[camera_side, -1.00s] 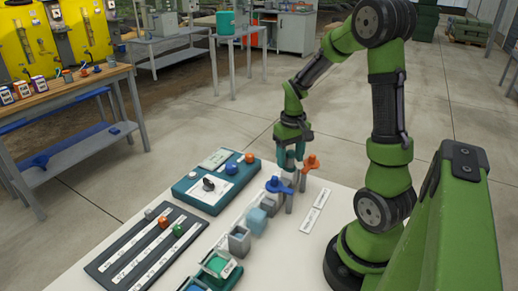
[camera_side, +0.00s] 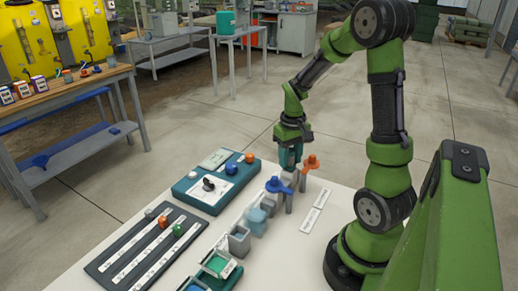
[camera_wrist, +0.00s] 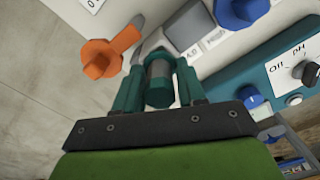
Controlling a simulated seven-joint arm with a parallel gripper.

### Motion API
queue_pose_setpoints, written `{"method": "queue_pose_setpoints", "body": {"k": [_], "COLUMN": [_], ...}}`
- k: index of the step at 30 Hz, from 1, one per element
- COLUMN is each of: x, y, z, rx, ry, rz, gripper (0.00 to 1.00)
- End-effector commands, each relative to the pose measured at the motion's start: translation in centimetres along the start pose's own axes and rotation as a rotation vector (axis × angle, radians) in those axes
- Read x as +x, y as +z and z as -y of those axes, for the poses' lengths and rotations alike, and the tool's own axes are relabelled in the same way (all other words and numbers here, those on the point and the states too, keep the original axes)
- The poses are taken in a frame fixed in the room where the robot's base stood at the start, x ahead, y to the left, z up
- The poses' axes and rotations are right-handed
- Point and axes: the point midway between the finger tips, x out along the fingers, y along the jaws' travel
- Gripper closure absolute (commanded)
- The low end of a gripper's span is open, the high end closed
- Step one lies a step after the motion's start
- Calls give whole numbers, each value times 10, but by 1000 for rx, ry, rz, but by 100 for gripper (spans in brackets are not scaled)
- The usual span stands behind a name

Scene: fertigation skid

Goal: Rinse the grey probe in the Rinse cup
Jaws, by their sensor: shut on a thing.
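My gripper (camera_wrist: 158,88) is shut on the grey probe (camera_wrist: 158,70), a short cylinder with a grey band and dark teal end, seen between the teal fingers in the wrist view. In the side view my gripper (camera_side: 290,157) points down behind the orange and blue probes at the table's far end. The grey probe is hardly visible there, and whether it is clear of its holder cannot be told. A row of small cups runs toward the camera, including a grey square cup (camera_side: 239,241) and a pale blue one (camera_side: 257,221). I cannot read which is the Rinse cup.
The orange probe (camera_wrist: 102,58) and blue probe (camera_wrist: 240,10) stand close on either side of my gripper. A teal meter box (camera_side: 216,187) lies left of the cups. A dark rack (camera_side: 146,247) with small coloured blocks is at the front left. White label plates (camera_side: 315,211) lie right.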

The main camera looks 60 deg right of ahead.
Motion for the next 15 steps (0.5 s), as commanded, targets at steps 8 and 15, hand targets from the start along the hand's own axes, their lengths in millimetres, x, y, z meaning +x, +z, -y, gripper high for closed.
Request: {"method": "queue_pose_setpoints", "body": {"k": [8,15], "x": [-55,-91], "y": [-1,-1], "z": [0,0], "rx": [-1,0], "ry": [0,0], "rz": [-8,-4], "gripper": [99,99]}}
